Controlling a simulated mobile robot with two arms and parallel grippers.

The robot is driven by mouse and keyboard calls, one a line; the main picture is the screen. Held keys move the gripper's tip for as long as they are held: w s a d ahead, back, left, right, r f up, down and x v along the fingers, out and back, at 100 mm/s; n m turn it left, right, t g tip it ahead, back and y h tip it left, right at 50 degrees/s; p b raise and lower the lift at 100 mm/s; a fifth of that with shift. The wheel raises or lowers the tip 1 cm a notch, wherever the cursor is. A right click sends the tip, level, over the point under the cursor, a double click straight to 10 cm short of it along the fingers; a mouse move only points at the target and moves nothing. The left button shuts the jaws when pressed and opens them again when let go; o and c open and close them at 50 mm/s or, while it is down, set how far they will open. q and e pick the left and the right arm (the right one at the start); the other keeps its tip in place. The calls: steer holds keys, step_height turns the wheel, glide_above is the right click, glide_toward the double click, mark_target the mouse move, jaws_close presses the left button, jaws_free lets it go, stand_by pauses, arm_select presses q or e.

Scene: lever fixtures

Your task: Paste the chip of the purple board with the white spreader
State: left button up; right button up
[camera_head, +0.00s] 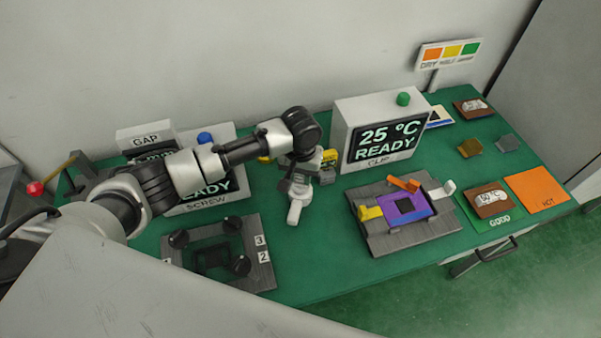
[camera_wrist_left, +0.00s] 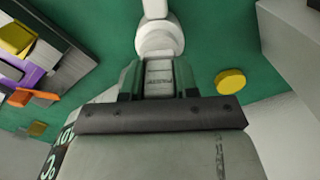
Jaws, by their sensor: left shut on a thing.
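My left gripper (camera_head: 297,184) is shut on the white spreader (camera_head: 295,210), which hangs below it over the middle of the table. In the left wrist view the spreader (camera_wrist_left: 159,38) sticks out beyond the two fingers (camera_wrist_left: 159,80). The purple board (camera_head: 417,210) lies in a grey fixture (camera_head: 385,244) to the right of the gripper, with a dark square chip (camera_head: 405,205) at its middle. Orange, yellow and white levers stand around the board. Part of the board (camera_wrist_left: 33,77) shows at the left of the wrist view. My right gripper is not in view.
A display box (camera_head: 385,140) reading "25 °C READY" and "CLIP" stands behind the fixture. A dark fixture (camera_head: 262,270) with black knobs is at front left. Brown boards (camera_head: 489,198), an orange HOT mat (camera_head: 537,190) and a colour sign (camera_head: 449,52) are at right.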

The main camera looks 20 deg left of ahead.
arm_select(q)
steer(key=shift+f, duration=0.45)
stand_by(0.3)
steer(key=shift+s+f+p, duration=0.1)
steer(key=shift+f+p, duration=0.05)
steer(key=shift+p, duration=0.2)
stand_by(2.0)
step_height(320, 180, up, 7)
steer(key=p, duration=0.8)
steer(key=shift+p, duration=0.35)
stand_by(0.5)
